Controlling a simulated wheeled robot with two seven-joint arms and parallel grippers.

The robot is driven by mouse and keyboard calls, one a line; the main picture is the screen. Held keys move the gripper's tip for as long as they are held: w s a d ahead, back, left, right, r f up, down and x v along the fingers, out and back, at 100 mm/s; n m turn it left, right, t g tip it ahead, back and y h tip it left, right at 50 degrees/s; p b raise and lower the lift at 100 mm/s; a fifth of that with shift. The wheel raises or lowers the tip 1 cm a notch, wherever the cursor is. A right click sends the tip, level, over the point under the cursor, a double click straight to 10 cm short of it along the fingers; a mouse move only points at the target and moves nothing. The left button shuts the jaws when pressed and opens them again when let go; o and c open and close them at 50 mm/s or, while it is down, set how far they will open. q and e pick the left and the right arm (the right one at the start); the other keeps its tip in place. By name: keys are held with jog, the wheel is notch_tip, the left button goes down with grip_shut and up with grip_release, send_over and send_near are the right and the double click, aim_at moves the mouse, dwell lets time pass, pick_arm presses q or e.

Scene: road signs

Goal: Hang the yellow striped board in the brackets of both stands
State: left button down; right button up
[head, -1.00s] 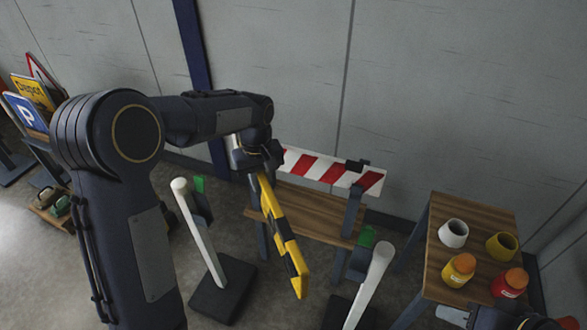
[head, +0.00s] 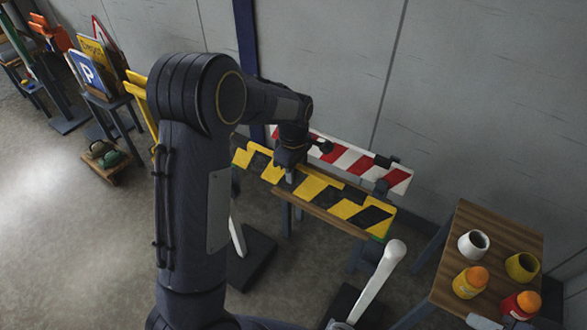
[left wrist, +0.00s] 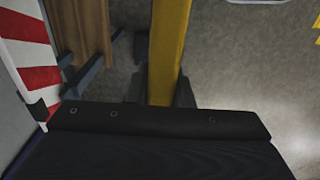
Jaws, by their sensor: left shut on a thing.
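The yellow striped board (head: 345,207), with black slanted stripes, is held aloft, its right end lower in the picture. My left gripper (head: 289,172) is shut on its upper edge near the middle. In the left wrist view the board (left wrist: 170,45) runs edge-on between the gripper's fingers (left wrist: 162,95). The left stand (head: 237,237) shows only a short white post and base below the board; its bracket is hidden. Part of my right gripper (head: 484,322) shows at the bottom edge.
A red-and-white board (head: 352,160) stands behind, near a wooden bench. A wooden table (head: 484,227) with pots and jars stands at right. Road signs (head: 88,73) stand at far left. The floor at left is mostly clear.

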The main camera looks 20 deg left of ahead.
aim_at(293, 192)
pick_arm(q)
jog(key=shift+f+b, duration=3.4)
jog(key=shift+f, duration=1.2)
notch_tip(293, 192, down, 10)
jog(key=b, duration=0.6)
jog(key=shift+r, duration=0.25)
jog(key=shift+f+b, duration=0.2)
jog(key=shift+b, duration=0.2)
jog(key=c, duration=1.2)
grip_release()
notch_tip(293, 192, up, 8)
jog(key=shift+p, duration=0.3)
jog(key=shift+f, duration=0.1)
